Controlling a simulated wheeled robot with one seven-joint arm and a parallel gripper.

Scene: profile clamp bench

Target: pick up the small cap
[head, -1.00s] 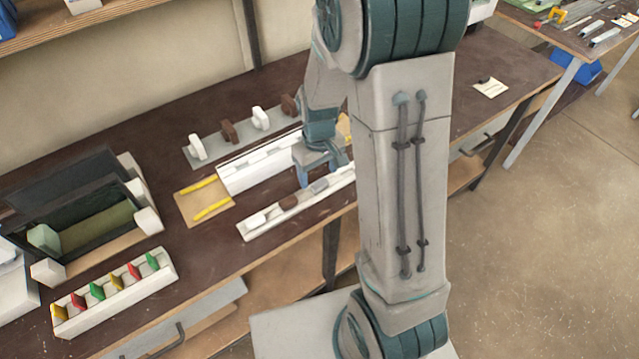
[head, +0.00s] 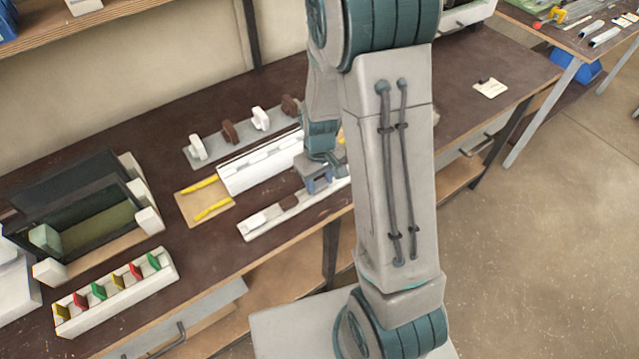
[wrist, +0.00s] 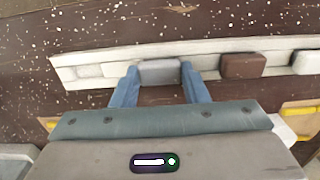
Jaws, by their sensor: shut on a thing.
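A small grey cap (wrist: 159,72) sits between the two blue fingers of my gripper (wrist: 160,70) in the wrist view. The fingers touch its two ends, and the gripper is shut on it. The cap is at the pale rail (wrist: 97,72); I cannot tell whether it is lifted clear. A brown cap (wrist: 243,66) and a white cap (wrist: 306,63) sit on the same rail to the right. In the head view my gripper (head: 320,184) is over the front rail (head: 252,233), right of the brown cap (head: 289,202), and hides the grey cap.
Behind the front rail is a long white profile (head: 262,167). A grey strip (head: 212,155) with white and brown clamps lies farther back. A tan board with yellow bars (head: 205,197) is to the left. A rack of coloured tabs (head: 118,298) stands front left.

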